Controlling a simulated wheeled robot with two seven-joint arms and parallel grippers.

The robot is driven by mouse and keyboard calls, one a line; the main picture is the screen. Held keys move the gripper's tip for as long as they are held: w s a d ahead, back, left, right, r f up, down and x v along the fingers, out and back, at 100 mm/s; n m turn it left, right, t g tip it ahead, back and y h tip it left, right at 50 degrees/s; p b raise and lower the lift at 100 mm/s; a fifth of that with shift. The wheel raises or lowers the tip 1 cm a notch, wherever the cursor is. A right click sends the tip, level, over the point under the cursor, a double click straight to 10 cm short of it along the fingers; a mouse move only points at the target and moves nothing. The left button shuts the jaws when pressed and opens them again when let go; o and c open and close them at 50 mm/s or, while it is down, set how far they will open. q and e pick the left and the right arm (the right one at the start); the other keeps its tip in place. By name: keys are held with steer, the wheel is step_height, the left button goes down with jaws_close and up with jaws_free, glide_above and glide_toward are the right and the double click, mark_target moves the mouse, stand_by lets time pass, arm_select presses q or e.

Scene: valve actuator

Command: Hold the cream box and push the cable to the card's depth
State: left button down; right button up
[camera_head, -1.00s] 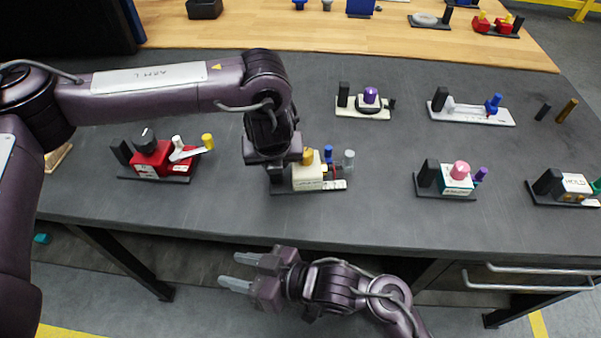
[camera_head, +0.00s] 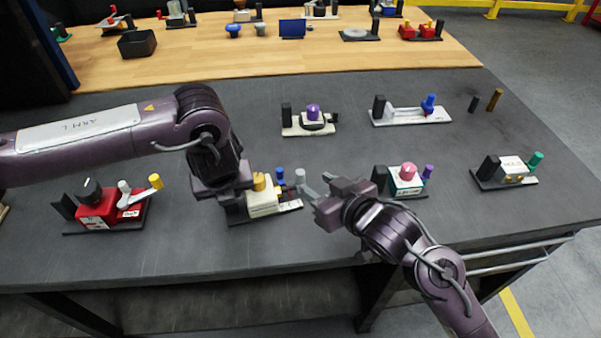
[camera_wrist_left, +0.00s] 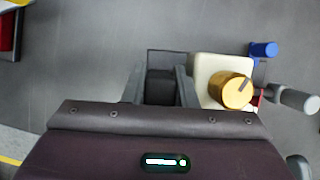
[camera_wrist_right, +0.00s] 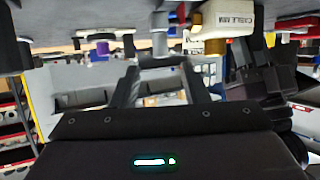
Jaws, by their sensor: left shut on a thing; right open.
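The cream box (camera_head: 264,203) sits on a dark base on the grey table, with a gold knob (camera_head: 259,181), a blue knob (camera_head: 280,174) and a grey-capped part (camera_head: 300,176). Its label in the right wrist view (camera_wrist_right: 228,15) seems to read "CABLE MM". My left gripper (camera_wrist_left: 160,80) is shut on a dark block beside the box's left side. My right gripper (camera_head: 317,184) is open, just right of the grey cap. In the right wrist view the cap (camera_wrist_right: 158,45) shows beyond and between the fingertips. A white printed strip (camera_head: 291,206), possibly the card, lies at the base's right end.
A red device (camera_head: 97,208) stands left of the cream box, and a teal one with a pink knob (camera_head: 406,182) stands right, close to my right wrist. White devices with a purple knob (camera_head: 312,111) and blue knob (camera_head: 428,103) stand behind. Bare table lies between.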

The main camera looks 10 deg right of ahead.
mark_target(303, 176)
steer(key=x, duration=0.7)
steer(key=shift+w+a+f, duration=0.2)
steer(key=shift+w, duration=0.1)
steer(key=shift+c, duration=0.2)
jaws_close()
